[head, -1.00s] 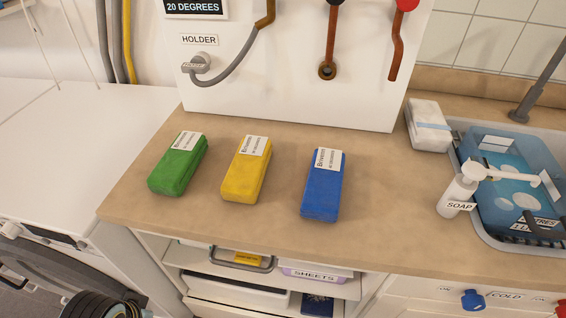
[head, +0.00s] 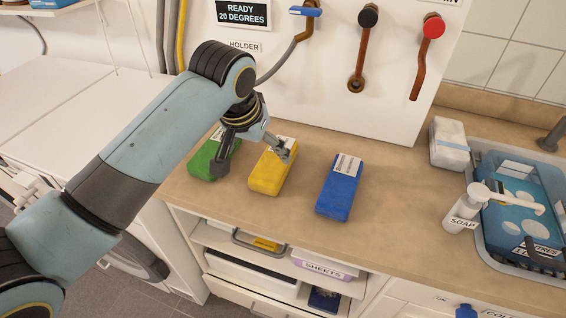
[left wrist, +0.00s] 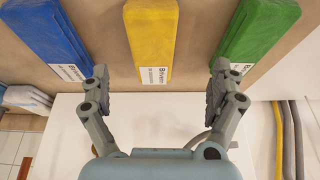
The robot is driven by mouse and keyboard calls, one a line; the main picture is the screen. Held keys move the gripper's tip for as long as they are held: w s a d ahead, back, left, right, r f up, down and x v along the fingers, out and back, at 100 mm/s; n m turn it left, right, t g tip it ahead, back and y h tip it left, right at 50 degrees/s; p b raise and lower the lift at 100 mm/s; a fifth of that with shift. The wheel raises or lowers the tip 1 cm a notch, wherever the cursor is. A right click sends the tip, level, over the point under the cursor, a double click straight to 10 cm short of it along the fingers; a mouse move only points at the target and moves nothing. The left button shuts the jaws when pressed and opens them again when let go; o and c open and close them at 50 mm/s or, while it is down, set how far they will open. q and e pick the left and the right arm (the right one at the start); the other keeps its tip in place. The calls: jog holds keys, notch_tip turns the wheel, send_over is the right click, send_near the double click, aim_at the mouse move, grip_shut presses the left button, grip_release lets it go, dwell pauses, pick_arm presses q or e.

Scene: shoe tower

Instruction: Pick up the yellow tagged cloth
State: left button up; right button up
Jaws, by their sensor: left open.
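The yellow tagged cloth (head: 268,172) lies on the wooden counter between a green cloth and a blue cloth. It also shows in the left wrist view (left wrist: 153,35), with its white printed tag at the near end. My left gripper (head: 257,158) is over the tag end of the yellow cloth in the head view. In the left wrist view the left gripper (left wrist: 158,85) is open, its fingers spread wide on either side of the yellow cloth's line, with nothing between them. The fingers appear close to the tag ends of the blue and green cloths. My right gripper does not show.
The green cloth (head: 203,163) and the blue cloth (head: 340,190) lie on either side. A white panel with pipes (head: 350,45) stands behind. A soap dispenser (head: 462,212), a white bundle (head: 449,145) and a blue-filled basin (head: 520,205) are to the right. The counter (head: 400,215) is bare between.

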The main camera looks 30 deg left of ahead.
aim_at(277, 157)
pick_arm(q)
jog(key=w, duration=0.1)
jog(key=w+r, duration=0.1)
jog(key=w, duration=0.1)
jog(key=shift+d+r, duration=0.15)
jog(key=shift+r, duration=0.05)
jog(key=shift+n, duration=0.3)
jog(key=x, duration=0.5)
jog(key=shift+w, duration=0.2)
jog(key=x, duration=0.5)
jog(key=shift+w+d+f+p, duration=0.1)
jog(key=shift+w+f+p, duration=0.05)
jog(key=shift+f+p, duration=0.15)
jog(key=c, duration=1.3)
